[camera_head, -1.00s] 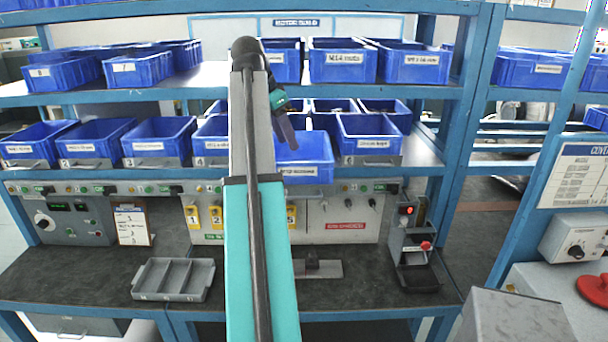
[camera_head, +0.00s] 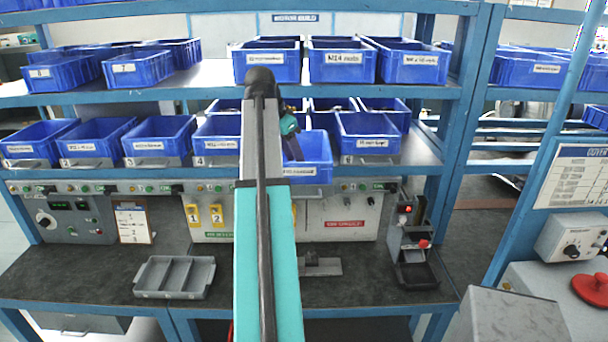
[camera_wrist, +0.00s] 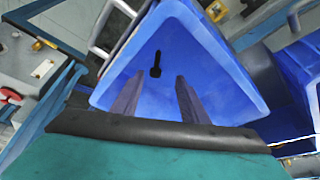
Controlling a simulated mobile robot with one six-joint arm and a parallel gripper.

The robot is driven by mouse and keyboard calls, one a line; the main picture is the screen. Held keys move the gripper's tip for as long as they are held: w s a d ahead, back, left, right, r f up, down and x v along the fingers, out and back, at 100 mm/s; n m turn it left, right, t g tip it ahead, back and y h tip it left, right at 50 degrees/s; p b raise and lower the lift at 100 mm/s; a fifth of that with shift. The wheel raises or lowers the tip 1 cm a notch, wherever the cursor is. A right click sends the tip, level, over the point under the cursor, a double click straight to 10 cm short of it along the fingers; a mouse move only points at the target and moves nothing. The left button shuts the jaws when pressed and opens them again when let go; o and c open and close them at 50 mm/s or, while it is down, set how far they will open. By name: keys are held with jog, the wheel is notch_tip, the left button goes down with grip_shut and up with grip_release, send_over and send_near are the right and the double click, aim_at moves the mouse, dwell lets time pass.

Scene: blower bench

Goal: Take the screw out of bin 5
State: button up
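Bin 5 (camera_head: 308,173) is a blue bin standing forward of its neighbours on the lower shelf, partly hidden by my arm in the head view. In the wrist view the blue bin (camera_wrist: 215,62) fills the middle, and a single black screw (camera_wrist: 155,66) lies on its floor. My gripper (camera_wrist: 159,77) is open and empty, its two dark fingers pointing into the bin, with the screw showing between and just beyond their tips. The gap between tips and screw is hard to judge. In the head view my gripper (camera_head: 296,152) is at the bin's opening.
Blue bins (camera_head: 158,140) stand to the left on the same shelf, and another bin (camera_head: 368,145) is close on the right. More bins (camera_head: 343,66) stand on the shelf above. A grey divided tray (camera_head: 174,278) lies on the dark bench below.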

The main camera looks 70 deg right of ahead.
jog(key=shift+f, duration=0.1)
jog(key=shift+s+d+f+p, duration=0.2)
jog(key=shift+s+f+p, duration=0.25)
jog(key=shift+f+p, duration=0.35)
jog(key=shift+p+x, duration=0.5)
jog(key=shift+x, duration=1.1)
jog(key=shift+c, duration=0.4)
grip_shut()
